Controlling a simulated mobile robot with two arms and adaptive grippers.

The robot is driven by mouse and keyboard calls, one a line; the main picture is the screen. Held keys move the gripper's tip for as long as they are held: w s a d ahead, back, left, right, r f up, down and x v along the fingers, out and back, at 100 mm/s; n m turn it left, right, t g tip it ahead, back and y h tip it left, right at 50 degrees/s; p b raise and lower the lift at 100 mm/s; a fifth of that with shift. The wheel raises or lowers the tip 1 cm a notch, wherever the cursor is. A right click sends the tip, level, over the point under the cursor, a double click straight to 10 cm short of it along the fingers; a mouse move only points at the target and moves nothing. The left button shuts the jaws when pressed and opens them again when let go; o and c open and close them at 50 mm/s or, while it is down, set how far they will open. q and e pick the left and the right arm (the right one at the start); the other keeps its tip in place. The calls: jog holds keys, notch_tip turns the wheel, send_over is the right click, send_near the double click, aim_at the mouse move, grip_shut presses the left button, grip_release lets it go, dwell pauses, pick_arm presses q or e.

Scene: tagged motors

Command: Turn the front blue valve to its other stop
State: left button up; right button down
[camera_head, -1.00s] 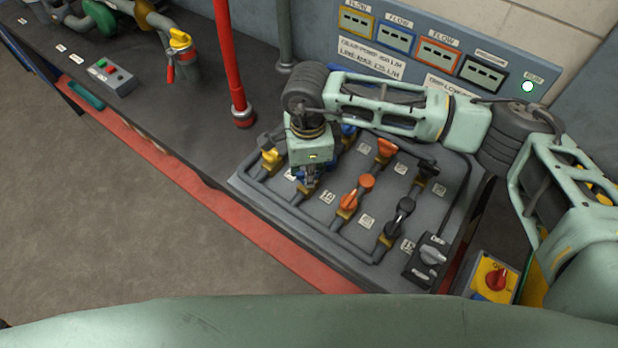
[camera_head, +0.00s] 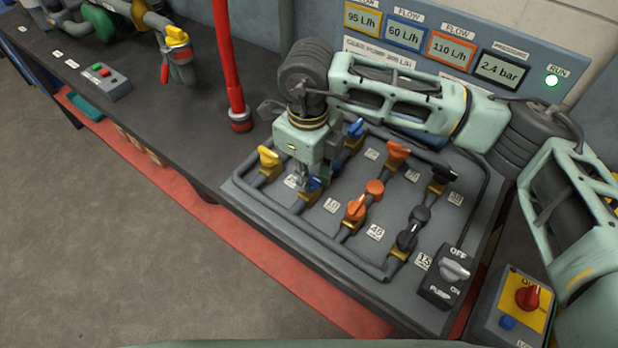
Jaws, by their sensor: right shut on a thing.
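The front blue valve (camera_head: 314,183) is on the grey valve board, in the row nearest me, mostly hidden by my right gripper. My right gripper (camera_head: 306,183) comes down on it from above and is shut on its handle. The handle's exact angle cannot be told. The back blue valve (camera_head: 355,128) stands behind, just right of the gripper's body. My left gripper is not in view.
Close by are a yellow valve (camera_head: 269,157), orange valves (camera_head: 357,207) and black valves (camera_head: 408,238). The pump switch (camera_head: 455,269) is at the board's front right. A red pipe (camera_head: 228,70) rises at the left. The panel displays (camera_head: 405,34) show numbers; the RUN lamp (camera_head: 551,80) is lit.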

jog(key=shift+r, duration=0.1)
dwell(0.5)
jog(key=c, duration=1.6)
grip_release()
notch_tip(320, 180, up, 12)
jog(key=shift+f, duration=0.1)
